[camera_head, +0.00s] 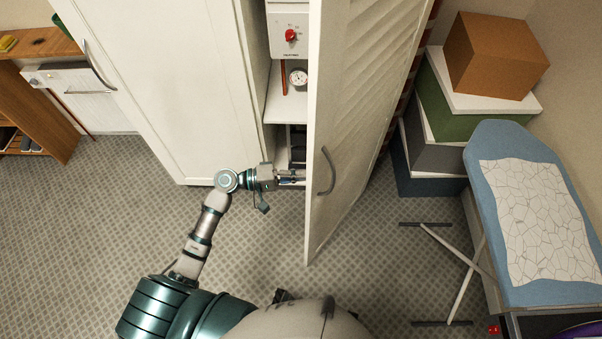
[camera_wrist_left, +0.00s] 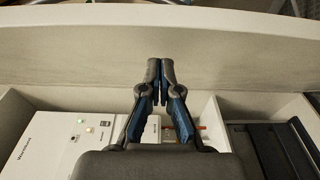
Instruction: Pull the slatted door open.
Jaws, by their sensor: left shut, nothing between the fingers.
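The slatted door (camera_head: 362,95) of the white cabinet stands partly open in the head view, swung out towards me, with its curved handle (camera_head: 327,172) on the outer face. My left gripper (camera_head: 300,174) is at the inner side of the door, in the opening. In the left wrist view my left gripper (camera_wrist_left: 160,72) is shut and empty, its tips close to the door's pale inner face (camera_wrist_left: 75,55); I cannot tell whether they touch. My right gripper is not in view.
The other cabinet door (camera_head: 185,85) is closed, left of the opening. Inside, a white unit with a red knob (camera_head: 291,36) and a gauge (camera_head: 298,77) show. Stacked boxes (camera_head: 440,100) and an ironing board (camera_head: 484,160) stand right of the door. Floor in front is clear.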

